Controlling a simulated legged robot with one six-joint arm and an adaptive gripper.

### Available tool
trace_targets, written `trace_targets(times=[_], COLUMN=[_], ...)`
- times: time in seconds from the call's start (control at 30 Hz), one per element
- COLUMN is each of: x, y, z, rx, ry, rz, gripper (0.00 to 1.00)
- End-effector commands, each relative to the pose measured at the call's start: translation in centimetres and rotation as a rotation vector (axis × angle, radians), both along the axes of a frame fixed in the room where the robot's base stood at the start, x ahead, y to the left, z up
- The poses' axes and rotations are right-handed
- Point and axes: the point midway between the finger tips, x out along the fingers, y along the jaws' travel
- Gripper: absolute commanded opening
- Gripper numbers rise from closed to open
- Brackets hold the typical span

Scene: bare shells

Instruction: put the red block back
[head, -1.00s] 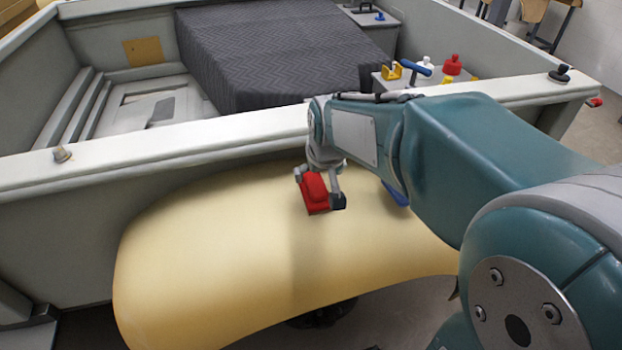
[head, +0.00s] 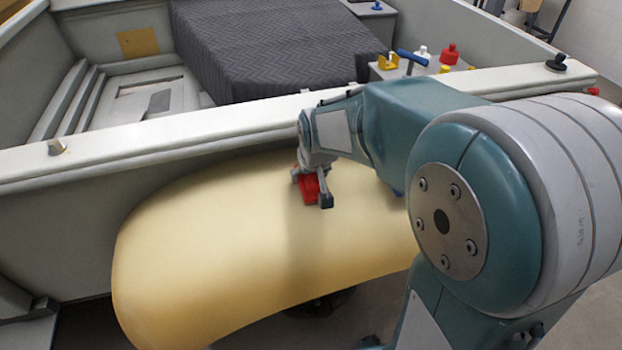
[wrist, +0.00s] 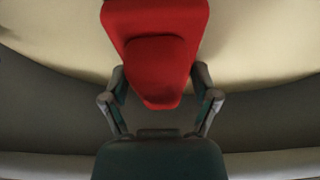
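The red block (head: 309,189) is at the far part of the pale yellow curved surface (head: 210,230) in the head view. In the wrist view the red block (wrist: 156,50) fills the top middle and narrows downward. My gripper (head: 311,189) is around it, one finger on each side; the fingers (wrist: 160,75) also show in the wrist view close to its edges. I cannot tell whether they press on it. The block's underside is hidden, so whether it rests on the surface is unclear.
A pale wall rim (head: 240,128) runs behind the yellow surface. Beyond it are a dark quilted cover (head: 265,55), a red knob-like object (head: 448,54), a white one (head: 422,55) and a blue-handled one (head: 412,60). My arm covers the right side. The yellow surface's left part is clear.

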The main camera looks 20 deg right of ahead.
Motion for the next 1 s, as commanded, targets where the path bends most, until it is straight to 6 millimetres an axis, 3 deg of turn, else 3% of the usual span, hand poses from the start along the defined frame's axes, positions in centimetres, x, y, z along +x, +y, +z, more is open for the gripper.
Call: trace_targets(times=[0.07, 0.33, 0.57, 0.87, 1.0], x=[0.0, 0.0, 0.0, -5.1, -8.1], y=[0.0, 0.0, 0.0, 0.0, 0.0], z=[0.0, 0.4, 3.5, 9.3, 10.5], rx=[0.0, 0.0, 0.0, 0.0, 0.0], ry=[0.001, 0.0, -0.006, -0.007, -0.005], rz=[0.0, 0.0, 0.0, 0.0, 0.0], gripper=[0.2, 0.21, 0.21, 0.2, 0.2])
